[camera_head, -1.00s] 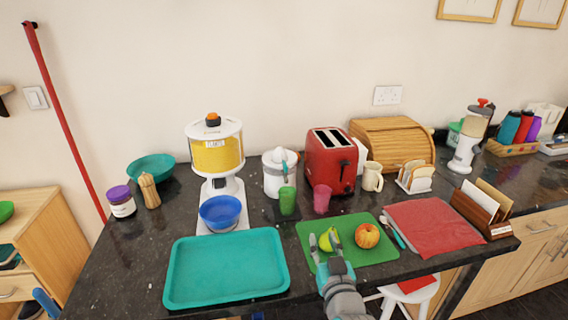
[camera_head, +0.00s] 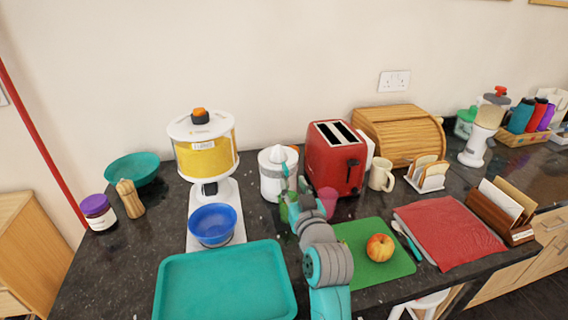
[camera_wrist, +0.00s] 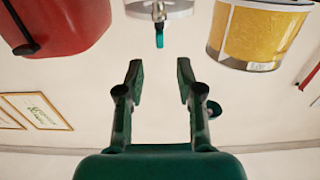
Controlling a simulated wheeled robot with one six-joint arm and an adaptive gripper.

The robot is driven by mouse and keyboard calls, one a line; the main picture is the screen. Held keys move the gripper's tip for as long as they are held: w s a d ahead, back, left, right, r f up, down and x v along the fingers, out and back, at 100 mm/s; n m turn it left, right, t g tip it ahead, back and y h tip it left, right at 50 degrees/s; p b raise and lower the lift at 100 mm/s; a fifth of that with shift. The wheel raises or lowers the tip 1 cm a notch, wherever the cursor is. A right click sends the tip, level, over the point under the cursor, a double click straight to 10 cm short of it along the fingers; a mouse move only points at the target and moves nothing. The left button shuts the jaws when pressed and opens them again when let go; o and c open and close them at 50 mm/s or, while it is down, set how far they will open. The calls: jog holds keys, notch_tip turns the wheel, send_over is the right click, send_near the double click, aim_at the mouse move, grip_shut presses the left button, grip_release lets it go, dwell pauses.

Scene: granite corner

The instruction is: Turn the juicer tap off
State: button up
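The white juicer (camera_head: 270,181) stands at the back of the counter between the yellow drink dispenser and the red toaster. Its small teal tap (camera_head: 285,171) is on the front; it also shows in the wrist view (camera_wrist: 159,37), hanging from the white body at the top. I cannot tell the tap's on or off position. My gripper (camera_wrist: 160,70) is open and empty, its fingers pointing towards the juicer with the tap between their lines, apart from it.
The red toaster (camera_head: 333,160) and pink cup (camera_head: 328,197) are close on the right. The yellow dispenser (camera_head: 206,152) with a blue bowl (camera_head: 213,224) stands left. A teal tray (camera_head: 222,285) and green board (camera_head: 392,262) with an apple (camera_head: 380,247) lie in front.

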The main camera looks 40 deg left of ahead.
aim_at(287, 171)
jog(key=x, duration=0.9)
jog(key=shift+w+a, duration=0.1)
jog(key=shift+w, duration=0.05)
grip_shut()
